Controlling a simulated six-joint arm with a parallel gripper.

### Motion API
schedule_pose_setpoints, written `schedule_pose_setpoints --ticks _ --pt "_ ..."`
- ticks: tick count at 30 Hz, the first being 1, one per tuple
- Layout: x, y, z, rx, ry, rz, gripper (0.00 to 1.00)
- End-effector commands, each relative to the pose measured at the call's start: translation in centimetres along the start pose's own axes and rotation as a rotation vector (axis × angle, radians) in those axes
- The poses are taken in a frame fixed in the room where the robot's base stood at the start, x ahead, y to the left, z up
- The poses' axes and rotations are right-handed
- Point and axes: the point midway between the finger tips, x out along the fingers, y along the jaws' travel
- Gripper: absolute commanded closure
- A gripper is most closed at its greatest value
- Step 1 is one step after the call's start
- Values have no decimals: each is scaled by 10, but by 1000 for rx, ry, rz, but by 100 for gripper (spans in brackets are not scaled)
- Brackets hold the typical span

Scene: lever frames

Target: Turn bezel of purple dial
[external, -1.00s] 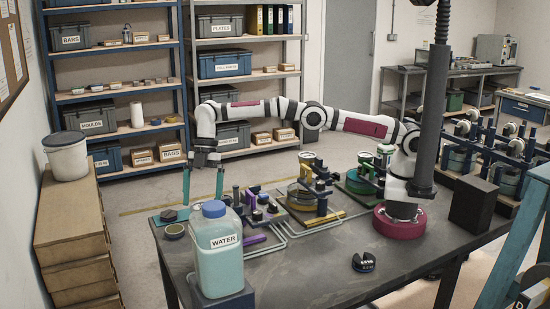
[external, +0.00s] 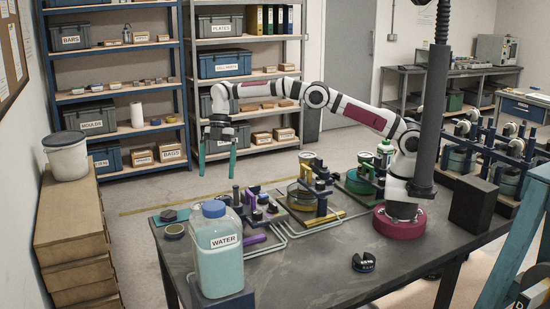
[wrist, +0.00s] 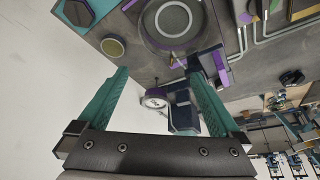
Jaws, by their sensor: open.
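The purple dial (wrist: 155,101) shows in the wrist view as a small white round face with a purple rim, next to a dark blue block. It lies between the lines of my two fingers, nearer the left one in the picture. My gripper (wrist: 158,75) is open, with teal fingers spread apart and nothing held. In the external view my gripper (external: 217,172) hangs in the air, fingers down, above the left end of the bench fixtures. I cannot make out the dial's face in the external view.
A water jug (external: 216,255) stands at the bench's front left, partly hiding the fixtures. A round tin (external: 174,231) and a teal mat (external: 172,215) lie left of it. A large pale ring (wrist: 173,19) and grey pipes (wrist: 262,45) show in the wrist view.

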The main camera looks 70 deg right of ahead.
Motion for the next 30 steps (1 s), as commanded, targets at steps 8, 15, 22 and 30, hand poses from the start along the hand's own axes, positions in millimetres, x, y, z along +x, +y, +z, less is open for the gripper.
schedule_pose_setpoints --ticks 8,15,22,30 --pt "-11 -2 -17 47 -10 22 0" --pt "-74 -33 -115 440 -7 189 0" --pt "-39 -29 -120 488 -1 199 0" --pt "39 -14 -115 487 -1 201 0"
